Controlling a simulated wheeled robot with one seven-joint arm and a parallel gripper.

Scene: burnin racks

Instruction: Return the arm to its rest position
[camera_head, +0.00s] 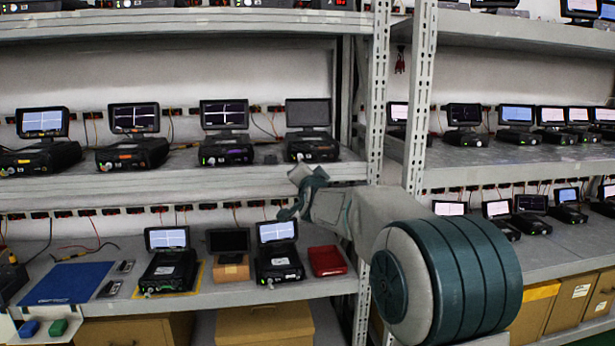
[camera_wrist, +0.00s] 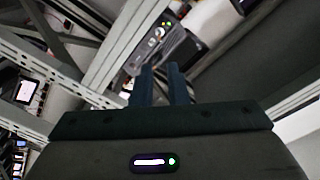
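My arm reaches from the lower right of the head view toward the middle, in front of the racks. My gripper (camera_head: 290,212) is at its far end, small and partly hidden by the wrist, in front of the left rack's middle shelf edge. In the wrist view my gripper (camera_wrist: 161,72) shows two dark teal fingers with a gap between them and nothing in the gap. The wrist view is tilted, with a shelf edge and a device beyond the fingers.
The left rack's lower shelf (camera_head: 220,297) holds a blue mat (camera_head: 68,283), devices with screens (camera_head: 277,262) and a red tray (camera_head: 327,261). A perforated upright (camera_head: 419,100) stands behind my arm. The middle shelf (camera_head: 200,182) carries several devices. Cardboard boxes (camera_head: 265,325) sit below.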

